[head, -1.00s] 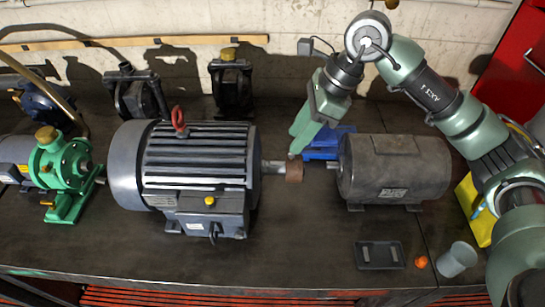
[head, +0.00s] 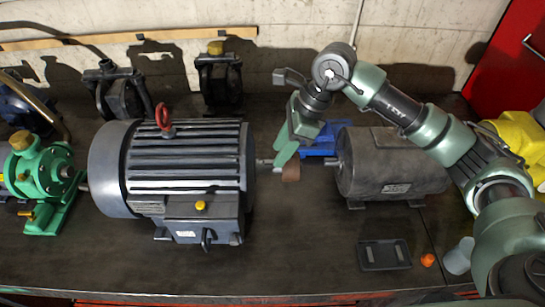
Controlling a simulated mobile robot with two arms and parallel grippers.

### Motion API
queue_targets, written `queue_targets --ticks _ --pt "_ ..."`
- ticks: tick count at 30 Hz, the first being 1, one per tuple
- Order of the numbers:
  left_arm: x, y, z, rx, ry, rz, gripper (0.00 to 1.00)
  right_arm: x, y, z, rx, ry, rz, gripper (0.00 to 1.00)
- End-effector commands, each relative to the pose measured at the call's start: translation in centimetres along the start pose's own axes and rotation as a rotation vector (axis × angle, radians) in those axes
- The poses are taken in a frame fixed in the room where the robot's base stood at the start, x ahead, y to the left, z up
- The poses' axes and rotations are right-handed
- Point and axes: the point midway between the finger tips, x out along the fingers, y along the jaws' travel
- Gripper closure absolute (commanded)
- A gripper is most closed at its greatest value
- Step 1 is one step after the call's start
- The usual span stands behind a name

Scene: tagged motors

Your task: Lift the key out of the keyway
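The large grey ribbed motor (head: 185,157) stands left of centre, its shaft (head: 263,163) pointing right and ending in a brown cylindrical piece (head: 291,172). The key and keyway are too small or hidden to make out. My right gripper (head: 280,161) points down at the shaft, its green fingers just left of and partly over the brown piece. I cannot tell whether the fingers touch the shaft, are open, or hold anything. My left gripper is not in view.
A dark grey motor (head: 390,172) stands to the right, a blue object (head: 325,138) behind the gripper. In front lie a black tray (head: 370,262) with two small bars, an orange piece (head: 427,259) and a grey cup (head: 459,257). A green pump (head: 45,180) is at left.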

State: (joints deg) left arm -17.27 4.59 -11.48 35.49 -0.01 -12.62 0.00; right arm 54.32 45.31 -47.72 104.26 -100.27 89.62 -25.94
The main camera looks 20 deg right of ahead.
Motion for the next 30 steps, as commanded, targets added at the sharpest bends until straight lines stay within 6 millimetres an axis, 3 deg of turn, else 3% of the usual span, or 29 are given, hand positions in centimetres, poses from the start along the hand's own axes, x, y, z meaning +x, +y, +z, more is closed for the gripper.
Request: queue_targets --ticks 1,6,13,14,18,30 --pt "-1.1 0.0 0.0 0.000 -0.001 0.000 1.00 0.3 0.0 0.1 0.002 0.002 0.005 0.64" --pt "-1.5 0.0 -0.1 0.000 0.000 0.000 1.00 2.3 0.0 0.1 0.001 0.000 0.002 0.64" --pt "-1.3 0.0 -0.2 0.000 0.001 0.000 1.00 2.6 -0.1 0.0 0.000 0.000 -0.001 0.64" --pt "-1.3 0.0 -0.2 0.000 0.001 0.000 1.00 2.6 -0.1 0.0 0.000 0.000 -0.001 0.66" --pt "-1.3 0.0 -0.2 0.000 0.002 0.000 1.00 2.6 -0.1 0.0 0.000 0.000 0.000 1.00" --pt "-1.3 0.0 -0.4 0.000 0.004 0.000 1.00 2.9 0.1 -0.2 0.001 0.005 0.006 1.00"
